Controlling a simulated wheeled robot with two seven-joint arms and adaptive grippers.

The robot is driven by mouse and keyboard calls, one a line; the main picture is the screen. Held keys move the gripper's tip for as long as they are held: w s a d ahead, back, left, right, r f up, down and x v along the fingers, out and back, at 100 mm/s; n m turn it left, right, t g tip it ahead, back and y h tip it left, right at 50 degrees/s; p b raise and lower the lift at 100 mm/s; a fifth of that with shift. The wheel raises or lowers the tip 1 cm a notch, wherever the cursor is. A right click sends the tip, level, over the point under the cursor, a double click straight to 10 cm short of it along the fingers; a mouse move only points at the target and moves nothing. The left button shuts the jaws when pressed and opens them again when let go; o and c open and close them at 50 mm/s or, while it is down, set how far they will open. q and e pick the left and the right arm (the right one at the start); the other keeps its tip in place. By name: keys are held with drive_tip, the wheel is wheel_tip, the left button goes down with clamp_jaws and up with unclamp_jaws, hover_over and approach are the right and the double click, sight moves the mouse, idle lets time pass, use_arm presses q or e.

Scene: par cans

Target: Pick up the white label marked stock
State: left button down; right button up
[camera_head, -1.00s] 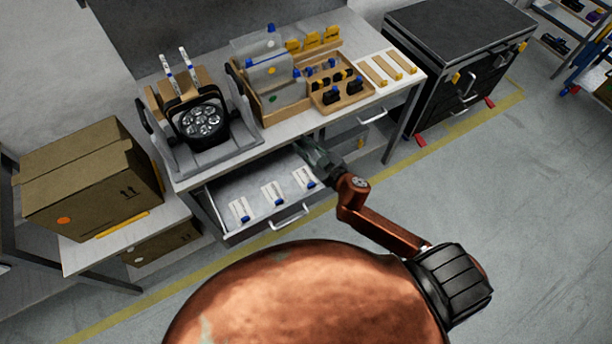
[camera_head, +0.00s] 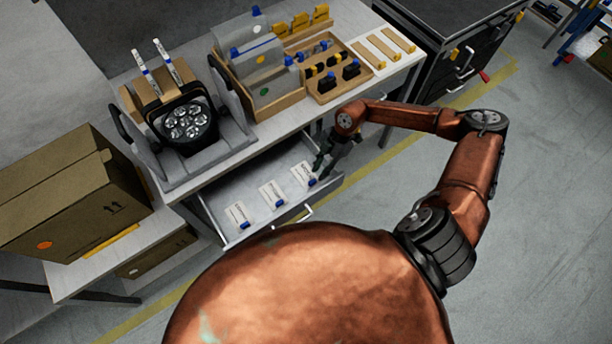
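Three white labels with blue clips lie in a row in the open drawer (camera_head: 215,204): a left one (camera_head: 237,214), a middle one (camera_head: 271,194) and a right one (camera_head: 302,173). Their print is too small to read, so I cannot tell which is marked stock. My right gripper (camera_head: 320,168) points down over the drawer's right end, beside the blue clip of the right label. Its fingers are dark and small, and I cannot tell whether they are open or touch the label. My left gripper is not in view.
Above the drawer, the bench carries a par can (camera_head: 187,122) and a wooden tray (camera_head: 330,95) of parts. The drawer's handle (camera_head: 290,224) sticks out in front. A cardboard box (camera_head: 70,195) stands at left. The floor at right (camera_head: 545,200) is clear.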

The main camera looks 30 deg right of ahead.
sight(313, 181)
drive_tip(key=x, duration=0.5)
drive_tip(key=shift+w+a+f+b, duration=0.2)
drive_tip(key=shift+a+f+b, duration=0.1)
drive_tip(key=shift+b, duration=0.1)
drive_tip(key=shift+c, duration=0.5)
clamp_jaws()
